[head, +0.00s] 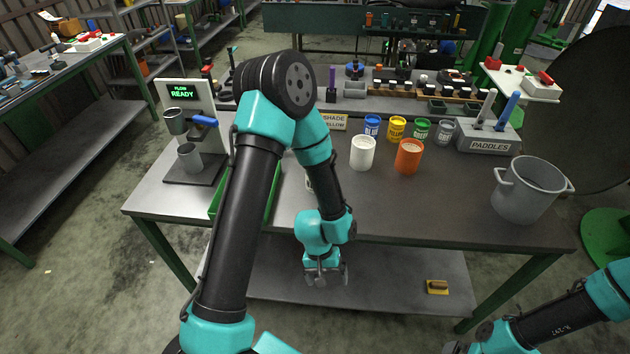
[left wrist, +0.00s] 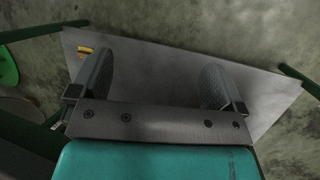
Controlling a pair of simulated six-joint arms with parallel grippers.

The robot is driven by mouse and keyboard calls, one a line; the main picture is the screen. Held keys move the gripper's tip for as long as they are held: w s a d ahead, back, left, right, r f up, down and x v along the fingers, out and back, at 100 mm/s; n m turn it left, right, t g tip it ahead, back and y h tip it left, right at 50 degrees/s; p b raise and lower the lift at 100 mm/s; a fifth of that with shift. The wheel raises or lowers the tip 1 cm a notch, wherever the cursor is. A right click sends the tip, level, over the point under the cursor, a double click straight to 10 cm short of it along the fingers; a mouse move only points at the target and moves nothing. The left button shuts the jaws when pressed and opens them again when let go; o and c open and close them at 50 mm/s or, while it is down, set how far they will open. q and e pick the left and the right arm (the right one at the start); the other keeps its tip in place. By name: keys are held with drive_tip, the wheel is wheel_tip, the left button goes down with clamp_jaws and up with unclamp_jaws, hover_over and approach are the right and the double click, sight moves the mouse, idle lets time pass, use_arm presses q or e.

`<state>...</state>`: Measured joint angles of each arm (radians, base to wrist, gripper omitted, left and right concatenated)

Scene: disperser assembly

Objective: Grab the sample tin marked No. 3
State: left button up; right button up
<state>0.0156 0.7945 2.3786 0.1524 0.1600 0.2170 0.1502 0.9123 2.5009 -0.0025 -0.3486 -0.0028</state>
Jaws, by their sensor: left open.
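No mark No. 3 is readable on any container in the head view. A white container (head: 362,153) and an orange container (head: 408,156) stand upright on the bench. Behind them stand small blue (head: 372,125), yellow (head: 397,128), green (head: 420,130) and grey (head: 444,131) tins. A pale object (head: 309,183) is mostly hidden behind my left arm. My left gripper (head: 325,274) hangs in front of the bench edge, pointing down, open and empty. In the left wrist view its fingers (left wrist: 155,82) are apart above the lower shelf. My right arm enters at lower right; its jaws cannot be made out.
A dispenser (head: 190,135) reading READY stands at left. A green tray (head: 270,203) lies partly behind my left arm. A grey pot (head: 527,190) and the PADDLES block (head: 488,138) stand at right. A yellow brush-like item (head: 437,287) lies on the lower shelf (head: 390,290).

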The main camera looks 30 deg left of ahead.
use_arm(q)
drive_tip(key=w+d+r+n+g, duration=0.2)
drive_tip(key=w+r, duration=0.3)
drive_tip(key=r, duration=0.4)
drive_tip(key=shift+n+t+y, duration=0.5)
drive_tip(key=shift+n+t, duration=0.1)
drive_tip(key=shift+t, duration=0.3)
drive_tip(key=w+a+r, duration=0.2)
drive_tip(key=w+r, duration=0.1)
drive_tip(key=w+a+r, duration=0.2)
drive_tip(key=w+r, duration=0.1)
drive_tip(key=w+a+r, duration=0.2)
drive_tip(key=w+r, duration=0.1)
drive_tip(key=shift+w+a+r, duration=0.1)
drive_tip(key=shift+w+a, duration=0.2)
drive_tip(key=w+a+r+n+t+y, duration=0.1)
drive_tip(key=w+a+r, duration=0.2)
drive_tip(key=a+r, duration=0.3)
drive_tip(key=w+a+r+n+t+y, duration=0.1)
drive_tip(key=w+a+r, duration=0.3)
drive_tip(key=r, duration=0.5)
drive_tip(key=shift+a+r+n+y, duration=0.4)
drive_tip(key=shift+a+n+y, duration=0.2)
drive_tip(key=shift+a, duration=0.55)
drive_tip(key=shift+w+f, duration=0.1)
wheel_tip(320, 180, down, 12)
drive_tip(key=shift+f, duration=0.1)
